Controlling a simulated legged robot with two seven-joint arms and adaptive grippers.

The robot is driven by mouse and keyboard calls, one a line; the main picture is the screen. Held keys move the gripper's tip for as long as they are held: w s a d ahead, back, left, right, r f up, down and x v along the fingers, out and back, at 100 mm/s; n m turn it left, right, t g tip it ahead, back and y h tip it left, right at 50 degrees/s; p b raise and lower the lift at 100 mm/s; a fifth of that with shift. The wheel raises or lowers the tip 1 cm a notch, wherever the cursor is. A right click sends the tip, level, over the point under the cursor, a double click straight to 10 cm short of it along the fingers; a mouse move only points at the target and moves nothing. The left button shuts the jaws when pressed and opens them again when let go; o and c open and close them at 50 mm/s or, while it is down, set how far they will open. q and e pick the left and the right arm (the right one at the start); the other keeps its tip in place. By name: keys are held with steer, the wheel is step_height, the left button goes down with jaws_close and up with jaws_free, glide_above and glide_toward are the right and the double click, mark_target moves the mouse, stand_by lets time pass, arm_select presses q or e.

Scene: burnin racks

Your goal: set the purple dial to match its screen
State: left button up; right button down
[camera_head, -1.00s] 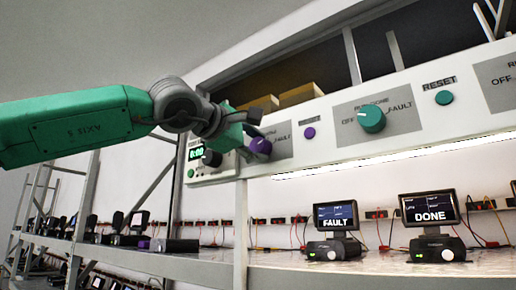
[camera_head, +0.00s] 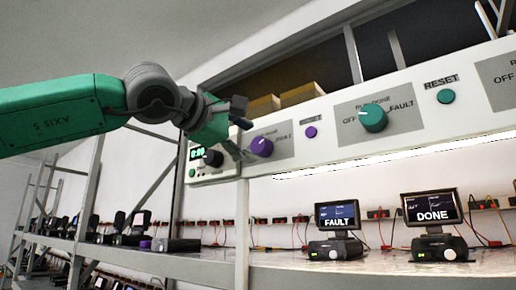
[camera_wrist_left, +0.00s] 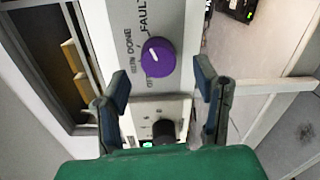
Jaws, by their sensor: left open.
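The purple dial (camera_head: 261,147) sits on the white panel beside OFF, RUN DONE and FAULT lettering. In the left wrist view the dial (camera_wrist_left: 158,56) carries a white mark that points to its left side, toward the RUN DONE lettering. My left gripper (camera_head: 240,130) is open and empty at the dial's left; in the wrist view its fingers (camera_wrist_left: 161,70) stand apart, with the dial just ahead between them. One screen (camera_head: 338,215) reads FAULT and another (camera_head: 431,208) reads DONE. Which belongs to the purple dial cannot be told. My right gripper is not in view.
A teal dial (camera_head: 373,118), a purple button (camera_head: 311,132) and a teal RESET button (camera_head: 445,96) are on the same panel. A small box with a black knob (camera_head: 213,158) and green display is close by the gripper. A shelf (camera_head: 350,262) runs below.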

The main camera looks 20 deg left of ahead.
arm_select(q)
steer(key=v, duration=0.8)
steer(key=shift+w+f, duration=0.1)
